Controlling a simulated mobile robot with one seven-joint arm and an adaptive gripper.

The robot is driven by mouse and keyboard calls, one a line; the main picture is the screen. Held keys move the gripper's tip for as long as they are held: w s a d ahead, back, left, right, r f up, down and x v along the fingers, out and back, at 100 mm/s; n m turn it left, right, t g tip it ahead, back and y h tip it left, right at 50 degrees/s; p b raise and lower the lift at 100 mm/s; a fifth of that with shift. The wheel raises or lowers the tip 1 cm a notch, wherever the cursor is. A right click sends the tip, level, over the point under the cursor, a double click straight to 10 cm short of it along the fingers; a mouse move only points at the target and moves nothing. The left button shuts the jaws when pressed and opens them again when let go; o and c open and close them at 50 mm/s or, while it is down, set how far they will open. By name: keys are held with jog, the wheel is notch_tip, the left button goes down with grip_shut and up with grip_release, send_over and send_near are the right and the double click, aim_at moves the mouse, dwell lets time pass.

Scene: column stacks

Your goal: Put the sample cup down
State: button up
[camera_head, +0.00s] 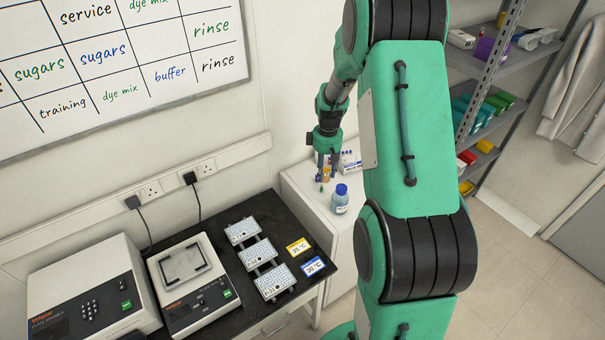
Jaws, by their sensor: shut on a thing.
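My gripper (325,163) points down over the white cabinet top, right of the black bench. It is shut on a small amber item, which I take to be the sample cup (327,174). The fingers cover much of the cup, and at this size I cannot tell whether its base touches the white top. A blue-capped bottle (340,200) stands upright just in front and to the right of the gripper.
A white box with small blue-marked items (349,162) stands behind the cup, partly hidden by my arm. The black bench (238,308) holds two instruments, several white plates and two temperature cards. The white cabinet top (305,190) has bare room left of the bottle.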

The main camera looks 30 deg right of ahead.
jog(key=w+a+f+p, duration=0.2)
jog(key=w+a, duration=0.2)
jog(key=w, duration=0.1)
jog(key=shift+n, duration=0.3)
jog(key=f, duration=0.9)
jog(key=shift+s+d+f, duration=0.2)
jog(key=shift+d+f, duration=0.05)
jog(key=w+d, duration=0.2)
jog(key=w, duration=0.3)
jog(key=w+d+f+p, duration=0.1)
jog(key=w+d, duration=0.1)
jog(key=w, duration=0.2)
jog(key=w+d, duration=0.2)
jog(key=w, duration=0.3)
jog(key=shift+w+d+f, duration=0.25)
jog(key=shift+w, duration=0.1)
jog(key=shift+f, duration=0.1)
jog(key=shift+f+p, duration=0.5)
jog(key=shift+f, duration=1.15)
